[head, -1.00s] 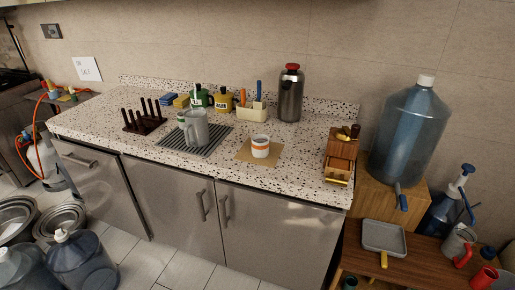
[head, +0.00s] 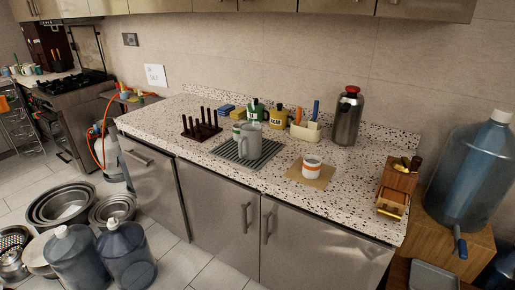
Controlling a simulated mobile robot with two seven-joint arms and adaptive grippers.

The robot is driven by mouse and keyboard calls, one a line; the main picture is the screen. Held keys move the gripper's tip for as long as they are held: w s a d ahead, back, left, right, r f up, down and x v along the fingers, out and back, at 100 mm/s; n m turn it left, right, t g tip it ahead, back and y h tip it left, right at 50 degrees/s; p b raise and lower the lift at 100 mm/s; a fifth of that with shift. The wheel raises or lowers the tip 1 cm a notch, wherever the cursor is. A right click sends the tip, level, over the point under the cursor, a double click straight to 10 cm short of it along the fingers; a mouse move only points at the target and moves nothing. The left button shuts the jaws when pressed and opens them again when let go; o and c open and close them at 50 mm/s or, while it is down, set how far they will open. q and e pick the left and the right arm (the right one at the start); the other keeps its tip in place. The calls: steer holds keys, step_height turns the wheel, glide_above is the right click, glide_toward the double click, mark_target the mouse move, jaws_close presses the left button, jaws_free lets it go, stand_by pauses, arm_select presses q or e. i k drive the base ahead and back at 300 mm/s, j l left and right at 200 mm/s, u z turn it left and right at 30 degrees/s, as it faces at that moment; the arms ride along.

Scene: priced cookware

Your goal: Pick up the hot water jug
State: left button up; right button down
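A dark steel jug with a red lid (head: 347,116) stands upright at the back right of the speckled counter (head: 290,190), near the wall. A grey pitcher with a handle (head: 250,140) stands on the striped drying mat (head: 268,153) in the middle of the counter. The frames do not show which of the two holds hot water. A white cup with an orange band (head: 311,166) sits on a tan mat (head: 320,182), in front of the steel jug. Neither of my grippers is in view.
A dark peg rack (head: 202,131), a green canister (head: 257,110), a yellow canister (head: 278,119) and a white utensil holder (head: 306,131) line the counter. A small wooden drawer box (head: 397,181) stands at its right end. Large water bottles (head: 127,258) and steel bowls (head: 65,205) crowd the floor at left.

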mark_target(249, 144)
steer(key=i+j+z, duration=0.1)
steer(key=j, duration=0.25)
steer(key=i+j, duration=0.25)
steer(key=i+j+z, duration=0.15)
steer(key=j, duration=0.25)
steer(key=i+j, duration=0.15)
steer(key=j, duration=0.2)
steer(key=i+j+z, duration=0.15)
steer(key=j, duration=0.2)
steer(key=i+j, duration=0.1)
steer(key=j, duration=0.3)
steer(key=i+j+z, duration=0.15)
steer(key=j, duration=0.2)
